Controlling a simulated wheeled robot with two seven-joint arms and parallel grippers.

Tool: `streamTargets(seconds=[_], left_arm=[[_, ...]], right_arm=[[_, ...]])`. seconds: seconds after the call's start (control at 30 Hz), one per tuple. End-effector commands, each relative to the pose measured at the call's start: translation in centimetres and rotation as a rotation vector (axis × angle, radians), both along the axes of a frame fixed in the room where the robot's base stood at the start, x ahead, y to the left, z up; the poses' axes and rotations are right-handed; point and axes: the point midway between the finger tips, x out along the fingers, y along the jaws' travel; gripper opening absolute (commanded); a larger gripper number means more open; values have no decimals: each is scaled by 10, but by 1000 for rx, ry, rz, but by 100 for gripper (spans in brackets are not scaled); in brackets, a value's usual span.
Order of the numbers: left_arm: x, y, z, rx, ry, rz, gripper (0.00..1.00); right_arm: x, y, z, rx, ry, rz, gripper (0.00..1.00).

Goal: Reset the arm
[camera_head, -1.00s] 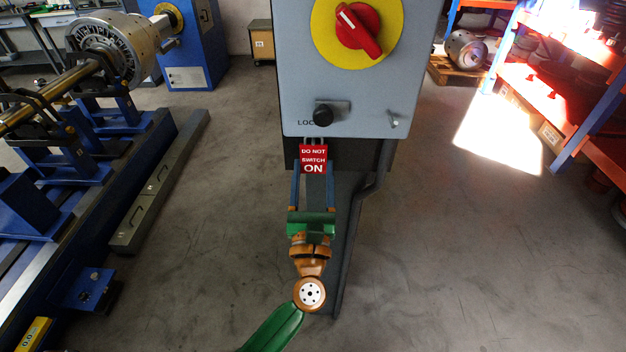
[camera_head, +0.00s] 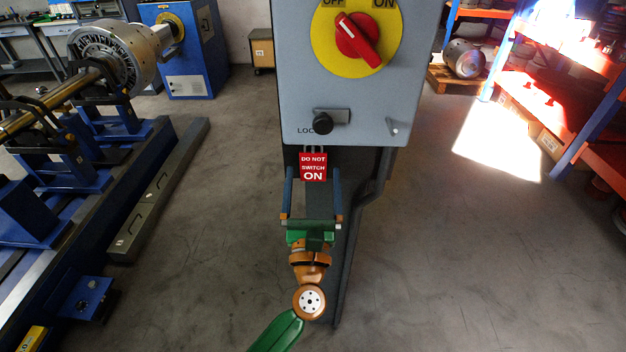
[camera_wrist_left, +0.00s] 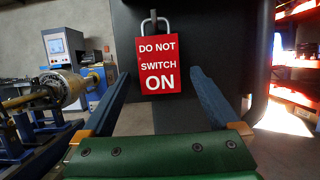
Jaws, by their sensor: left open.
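My left gripper (camera_head: 312,192) is in front of the lower part of the grey switch box's stand. Its two blue fingers are spread apart and nothing is between them in contact. A red "DO NOT SWITCH ON" padlock tag (camera_head: 313,167) hangs by its shackle just beyond the fingertips. In the left wrist view the red tag (camera_wrist_left: 158,65) hangs ahead of the open fingers (camera_wrist_left: 158,88), apart from both. The red rotary switch (camera_head: 358,40) on its yellow disc sits on the grey box (camera_head: 300,100), with a black knob (camera_head: 323,123) below. My right gripper does not show.
A blue balancing machine (camera_head: 110,170) with a shaft and rotor (camera_head: 118,50) stands at left, with a grey rail (camera_head: 160,195) beside it. Orange and blue shelving (camera_head: 560,100) stands at right. The floor between is clear.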

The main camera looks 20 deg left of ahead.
Motion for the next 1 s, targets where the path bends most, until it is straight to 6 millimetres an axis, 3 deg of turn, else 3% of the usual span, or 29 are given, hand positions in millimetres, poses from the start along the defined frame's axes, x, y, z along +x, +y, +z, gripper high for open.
streamTargets(seconds=[0.17, 0.4, 0.5, 0.63, 0.7, 0.77, 0.87, 0.9, 0.97, 1.0], left_arm=[[-6, -2, -5, -1, 2, -1, 96], [-51, -14, -24, -2, 3, 0, 96], [-62, -18, -25, -1, 1, 0, 96], [-64, -19, -25, 15, 5, 0, 96], [-60, -28, -37, 173, 63, -3, 96], [-54, -44, -68, 474, 170, -20, 96], [-60, -68, -161, 1143, 385, -130, 96], [-71, -71, -203, 1398, 453, -202, 96], [-97, -68, -262, 1740, 527, -338, 96], [-120, -62, -299, 1946, 556, -446, 96]], right_arm=[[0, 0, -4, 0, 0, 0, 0], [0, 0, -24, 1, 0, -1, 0], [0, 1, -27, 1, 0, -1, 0], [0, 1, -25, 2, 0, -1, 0], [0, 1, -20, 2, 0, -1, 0], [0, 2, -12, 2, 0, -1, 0], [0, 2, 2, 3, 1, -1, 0], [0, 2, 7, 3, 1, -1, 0], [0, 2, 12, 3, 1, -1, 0], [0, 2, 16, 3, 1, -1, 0]])
